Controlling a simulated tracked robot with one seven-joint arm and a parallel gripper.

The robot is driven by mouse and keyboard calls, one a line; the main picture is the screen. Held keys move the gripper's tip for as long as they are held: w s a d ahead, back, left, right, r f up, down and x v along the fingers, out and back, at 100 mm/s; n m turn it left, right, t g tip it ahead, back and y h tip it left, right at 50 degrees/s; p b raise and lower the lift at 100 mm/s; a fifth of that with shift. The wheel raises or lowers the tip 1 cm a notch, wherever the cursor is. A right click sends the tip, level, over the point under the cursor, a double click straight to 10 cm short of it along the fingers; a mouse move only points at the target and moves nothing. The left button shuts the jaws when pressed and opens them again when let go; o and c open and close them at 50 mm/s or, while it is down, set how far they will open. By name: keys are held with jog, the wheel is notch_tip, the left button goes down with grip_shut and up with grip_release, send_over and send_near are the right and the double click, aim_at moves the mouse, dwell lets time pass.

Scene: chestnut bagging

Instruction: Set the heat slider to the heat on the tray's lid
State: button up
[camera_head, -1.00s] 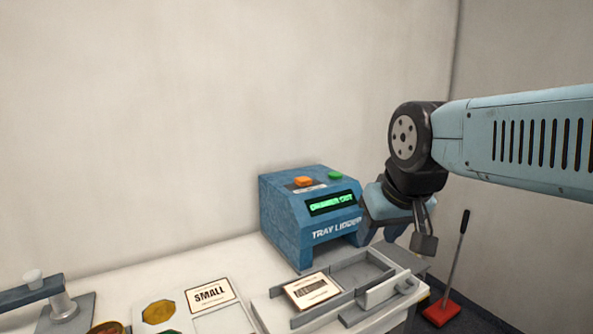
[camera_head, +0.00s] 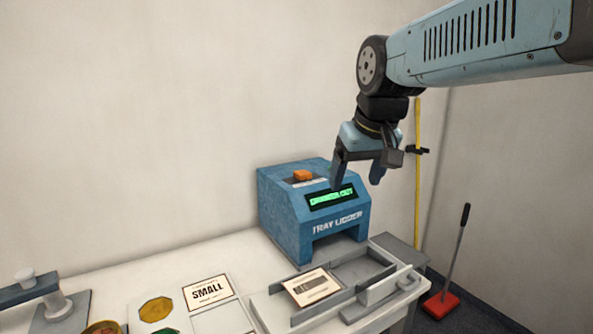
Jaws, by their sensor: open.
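The blue tray lidder (camera_head: 285,215) stands at the back of the white bench, its green display (camera_head: 331,197) seeming to read "CHAMBER OUT". An orange button (camera_head: 303,175) is on its top. A grey drawer-like chamber (camera_head: 372,262) extends from its front, with a light grey handle block (camera_head: 384,287) at its right. A cream printed lid or card (camera_head: 312,288) lies at the chamber's left end; its print is too small to read. I cannot make out the heat slider. My gripper (camera_head: 357,180) is open and empty, fingers down, in front of and above the lidder's right side.
A card marked "SMALL" (camera_head: 208,292) and a gold octagon (camera_head: 156,309) lie on the bench at left. A grey lever device (camera_head: 62,304) stands far left. A red-based dustpan (camera_head: 441,305) is on the floor at right, beside a yellow pole (camera_head: 417,200).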

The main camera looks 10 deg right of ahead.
jog(key=w+r+g, duration=0.1)
jog(key=w+r, duration=0.4)
jog(key=w, duration=0.6)
jog(key=n+g, duration=0.3)
jog(key=g, duration=0.1)
send_over(302, 172)
notch_tip(302, 172, down, 5)
notch_tip(302, 172, down, 14)
jog(key=shift+d+r, duration=0.1)
grip_shut()
